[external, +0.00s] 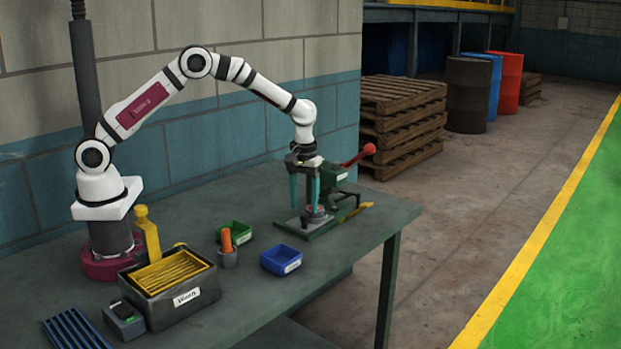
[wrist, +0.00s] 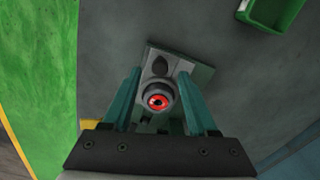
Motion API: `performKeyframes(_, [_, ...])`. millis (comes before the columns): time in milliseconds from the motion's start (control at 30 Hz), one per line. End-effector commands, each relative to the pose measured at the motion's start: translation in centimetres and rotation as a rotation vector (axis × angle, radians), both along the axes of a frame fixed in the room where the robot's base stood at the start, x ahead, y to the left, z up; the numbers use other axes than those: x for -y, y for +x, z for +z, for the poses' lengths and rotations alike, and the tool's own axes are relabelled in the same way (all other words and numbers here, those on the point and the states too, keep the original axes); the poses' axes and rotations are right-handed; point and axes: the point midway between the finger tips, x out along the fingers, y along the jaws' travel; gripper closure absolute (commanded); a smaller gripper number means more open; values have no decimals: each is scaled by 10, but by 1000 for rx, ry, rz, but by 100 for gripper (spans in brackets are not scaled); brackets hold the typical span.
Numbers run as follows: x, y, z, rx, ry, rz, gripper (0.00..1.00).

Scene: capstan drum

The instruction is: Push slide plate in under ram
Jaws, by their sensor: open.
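The green press (external: 336,186) with a red-knobbed lever stands near the right end of the bench. A grey plate (external: 292,226) lies at its foot, with a round grey part (external: 316,213) on it. I cannot tell for sure whether this plate is the slide plate; the ram is hidden. My gripper (external: 304,203) points down over the plate, with its teal fingers apart. In the wrist view, the round part (wrist: 158,98) with a red centre shows between the open fingers (wrist: 159,76). Contact with it is unclear. The plate (wrist: 202,74) extends beyond them.
A grey box of yellow pieces (external: 182,298) is further left. A yellow piece (external: 357,211) lies by the bench's right edge.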

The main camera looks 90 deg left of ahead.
Motion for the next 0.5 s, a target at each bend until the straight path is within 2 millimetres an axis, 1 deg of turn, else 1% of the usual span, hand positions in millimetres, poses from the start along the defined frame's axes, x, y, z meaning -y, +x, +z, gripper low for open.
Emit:
performKeyframes(33, [0,0,-9,-2,0,-1,41])
performKeyframes(100, [0,0,-18,-1,0,-1,41])
performKeyframes(200, [0,0,-25,0,-1,-1,41])
performKeyframes(467, [0,0,-27,1,0,-1,41])
performKeyframes(500, [0,0,-26,1,0,-1,45])
